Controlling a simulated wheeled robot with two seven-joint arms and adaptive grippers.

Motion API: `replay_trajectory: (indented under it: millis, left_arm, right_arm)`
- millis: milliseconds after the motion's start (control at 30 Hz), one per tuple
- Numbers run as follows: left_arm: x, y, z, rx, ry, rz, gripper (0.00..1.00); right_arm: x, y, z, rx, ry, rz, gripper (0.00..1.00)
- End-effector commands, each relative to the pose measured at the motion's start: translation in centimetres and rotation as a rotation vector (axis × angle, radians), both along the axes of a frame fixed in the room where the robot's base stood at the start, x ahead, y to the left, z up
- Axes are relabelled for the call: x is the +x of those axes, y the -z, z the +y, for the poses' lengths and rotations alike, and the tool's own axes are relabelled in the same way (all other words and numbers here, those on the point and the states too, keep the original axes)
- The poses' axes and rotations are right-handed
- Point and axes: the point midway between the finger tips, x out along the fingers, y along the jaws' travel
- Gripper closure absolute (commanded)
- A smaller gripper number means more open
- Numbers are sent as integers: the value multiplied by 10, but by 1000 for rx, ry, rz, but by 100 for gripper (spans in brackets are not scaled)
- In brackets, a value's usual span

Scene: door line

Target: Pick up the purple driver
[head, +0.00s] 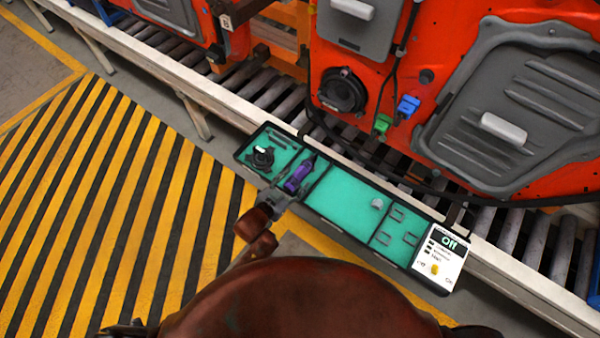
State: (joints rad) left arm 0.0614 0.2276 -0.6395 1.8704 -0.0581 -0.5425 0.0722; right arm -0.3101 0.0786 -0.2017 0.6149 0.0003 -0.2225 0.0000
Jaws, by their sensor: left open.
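The purple driver (298,175) lies in a compartment of the green-lined tray (342,202), left of the tray's middle. My left gripper (281,187) is open, just below and left of the driver in the head view. Its fingers reach over the tray's near edge. Whether a finger touches the driver cannot be told. Part of the driver's near side may be hidden by the gripper. My right gripper is not in view.
A black round part (262,158) lies left of the driver. A small grey piece (377,203) and several clips lie to the right. A white "Off" panel (440,257) ends the tray. Orange doors (375,125) stand behind on the roller conveyor (150,62).

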Motion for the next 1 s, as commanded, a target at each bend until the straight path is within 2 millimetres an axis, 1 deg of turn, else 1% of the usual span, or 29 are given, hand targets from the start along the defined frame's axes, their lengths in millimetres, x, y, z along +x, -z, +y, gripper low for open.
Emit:
replay_trajectory:
  millis: [33, 133, 300, 467, 600, 833, 1000]
  left_arm:
    - [5, 6, -2, 1, 0, 1, 48]
    - [17, 17, -6, 1, -2, 2, 48]
    - [33, 24, -15, 0, -1, 1, 48]
    - [37, 25, -17, -1, -3, 1, 48]
    - [37, 25, -17, 0, -2, 1, 48]
    - [37, 25, -16, 0, -2, 1, 63]
    - [37, 25, -16, 0, -2, 1, 75]
  right_arm:
    - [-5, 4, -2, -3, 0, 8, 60]
    - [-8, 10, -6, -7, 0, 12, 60]
    - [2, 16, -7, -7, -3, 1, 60]
    - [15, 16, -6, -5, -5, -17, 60]
    - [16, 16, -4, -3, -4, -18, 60]
    - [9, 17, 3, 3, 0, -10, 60]
    - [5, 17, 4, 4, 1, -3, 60]
